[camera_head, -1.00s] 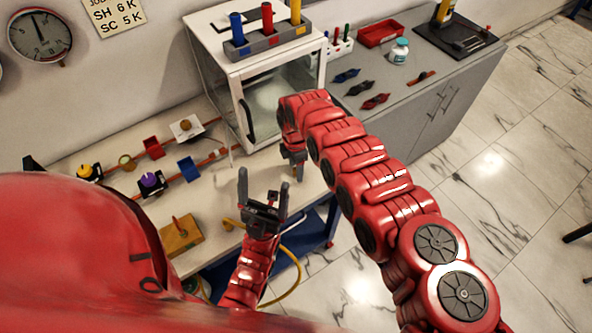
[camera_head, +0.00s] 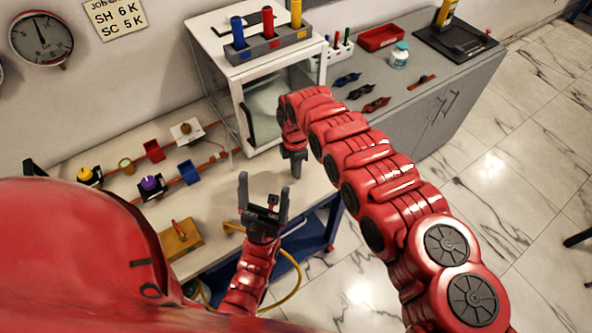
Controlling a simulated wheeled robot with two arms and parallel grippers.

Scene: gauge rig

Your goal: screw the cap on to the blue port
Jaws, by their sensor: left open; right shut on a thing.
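A blue square fitting (camera_head: 188,171) sits on the red pipe line along the bench and looks like the blue port. A red square fitting (camera_head: 153,150) is farther back on the line. My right gripper (camera_head: 296,172) points down over the bench's right part, in front of the glass-fronted cabinet. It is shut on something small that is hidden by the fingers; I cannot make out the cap. It is well to the right of the blue fitting. My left gripper (camera_head: 263,196) is open and empty, fingers up, near the bench's front edge.
Yellow (camera_head: 86,175) and purple (camera_head: 151,184) knobs stand on the line. A wooden block (camera_head: 181,238) with an orange-red upright piece lies at the front. The white cabinet (camera_head: 215,60) stands behind my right gripper. A yellow hose (camera_head: 291,262) hangs below the front edge.

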